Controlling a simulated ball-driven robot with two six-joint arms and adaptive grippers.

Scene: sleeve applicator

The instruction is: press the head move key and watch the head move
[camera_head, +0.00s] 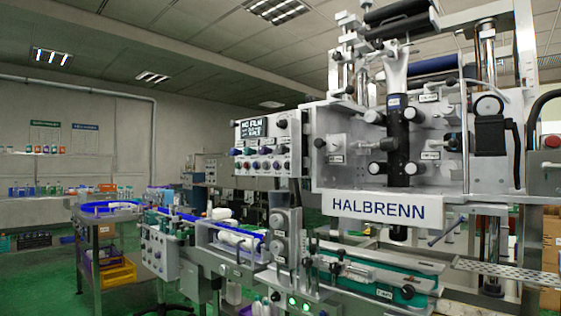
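A white sleeve machine marked HALBRENN (380,208) fills the right half of the head camera view. Its control panel (268,142) stands at its left side, with a small dark display (262,127) reading NO FILM at the top and rows of coloured knobs or keys below. The key labels are too small to read, so I cannot tell which is the head move key. The machine's head (390,150) is an open white housing around an upright black cylinder (398,140), with rollers and knobs about it. Neither of my grippers is in view.
A conveyor (205,226) with a white bottle lying on it runs left from the machine. A lower box (300,297) with buttons and a lit green lamp is at bottom centre. A cart (112,250) with yellow bins stands at left. Green floor is open at lower left.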

